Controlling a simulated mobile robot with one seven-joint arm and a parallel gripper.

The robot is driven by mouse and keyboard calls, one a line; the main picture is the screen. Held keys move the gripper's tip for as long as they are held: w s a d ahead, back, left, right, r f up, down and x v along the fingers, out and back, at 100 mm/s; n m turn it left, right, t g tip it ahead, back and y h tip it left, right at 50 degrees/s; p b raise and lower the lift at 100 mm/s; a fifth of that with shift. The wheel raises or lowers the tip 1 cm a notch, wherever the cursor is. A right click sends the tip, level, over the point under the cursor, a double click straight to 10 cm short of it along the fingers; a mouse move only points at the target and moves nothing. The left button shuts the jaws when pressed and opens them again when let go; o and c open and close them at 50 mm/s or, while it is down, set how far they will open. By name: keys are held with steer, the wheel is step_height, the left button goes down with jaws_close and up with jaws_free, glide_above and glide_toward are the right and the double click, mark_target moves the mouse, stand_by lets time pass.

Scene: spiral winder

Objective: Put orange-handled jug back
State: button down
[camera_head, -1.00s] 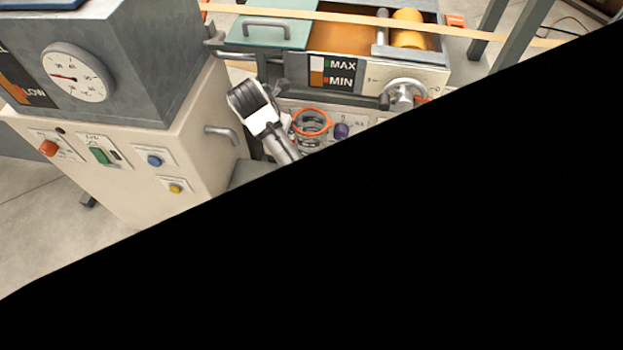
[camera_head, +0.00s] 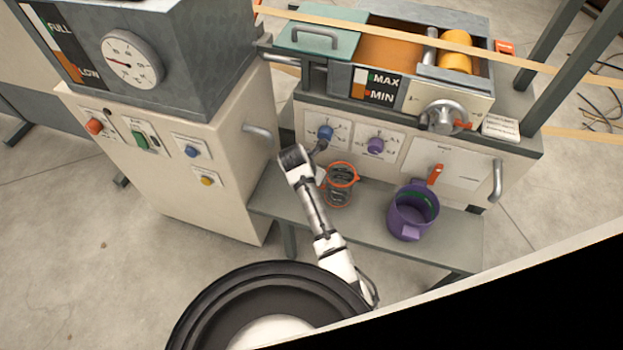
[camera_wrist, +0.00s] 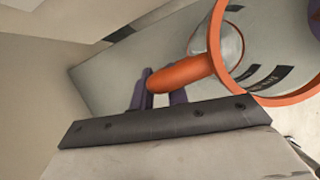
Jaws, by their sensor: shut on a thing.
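The orange-handled jug (camera_head: 341,190) is clear, with an orange rim and dark markings. It appears upright over the left part of the grey shelf (camera_head: 386,222); I cannot tell whether its base touches. In the wrist view its orange handle (camera_wrist: 185,73) lies between the fingers of my gripper (camera_wrist: 161,88), which is shut on it. The jug's rim and part of its clear wall show at the upper right there. In the head view my gripper (camera_head: 321,177) is left of the jug, partly hidden by my arm.
A purple jug (camera_head: 407,219) with an orange handle upright behind it stands on the shelf's right part. Blue (camera_head: 325,133) and purple (camera_head: 376,145) valve knobs are on the panel behind. A cream cabinet (camera_head: 215,205) stands left. The shelf between the jugs is clear.

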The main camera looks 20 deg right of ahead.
steer(key=shift+f, duration=0.85)
steer(key=c, duration=1.4)
jaws_free()
steer(key=v, duration=1.2)
steer(key=shift+w+b, duration=0.1)
steer(key=shift+b, duration=0.25)
